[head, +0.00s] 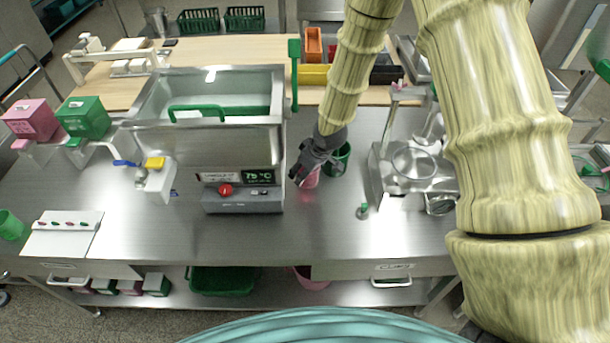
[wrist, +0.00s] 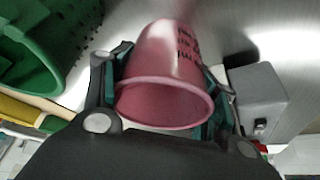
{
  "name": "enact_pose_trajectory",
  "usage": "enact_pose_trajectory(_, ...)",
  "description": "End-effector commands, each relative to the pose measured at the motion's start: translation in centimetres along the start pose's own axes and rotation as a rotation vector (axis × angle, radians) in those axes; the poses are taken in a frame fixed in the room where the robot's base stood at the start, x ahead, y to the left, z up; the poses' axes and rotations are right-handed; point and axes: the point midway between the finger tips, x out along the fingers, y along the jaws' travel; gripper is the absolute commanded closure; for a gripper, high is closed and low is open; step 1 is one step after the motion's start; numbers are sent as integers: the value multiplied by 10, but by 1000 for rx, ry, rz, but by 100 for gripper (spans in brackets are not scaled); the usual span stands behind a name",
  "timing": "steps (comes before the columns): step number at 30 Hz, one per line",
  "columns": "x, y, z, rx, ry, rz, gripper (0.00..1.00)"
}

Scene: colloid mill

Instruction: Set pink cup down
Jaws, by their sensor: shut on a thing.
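The pink cup (head: 311,179) is on or just above the steel table in the middle of the head view, partly hidden by my gripper (head: 302,171). In the wrist view the pink cup (wrist: 165,75) fills the space between the fingers of my gripper (wrist: 165,95). It has dark print on its side and its open rim faces the camera. My gripper is shut on the cup from both sides. I cannot tell whether the cup's base touches the table.
A green perforated cup (head: 338,158) stands close beside the pink cup, and shows in the wrist view (wrist: 30,50). A grey control box (head: 243,199) with a red button is to the left. A steel machine (head: 410,165) is to the right. Table in front is clear.

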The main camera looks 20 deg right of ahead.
Motion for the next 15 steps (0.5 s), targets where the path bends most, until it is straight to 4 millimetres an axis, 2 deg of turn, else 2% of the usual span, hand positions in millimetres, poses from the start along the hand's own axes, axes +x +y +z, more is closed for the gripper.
enact_pose_trajectory(9,23,-1,10,0,-1,-1,67)
enact_pose_trajectory(15,27,0,11,0,0,0,67)
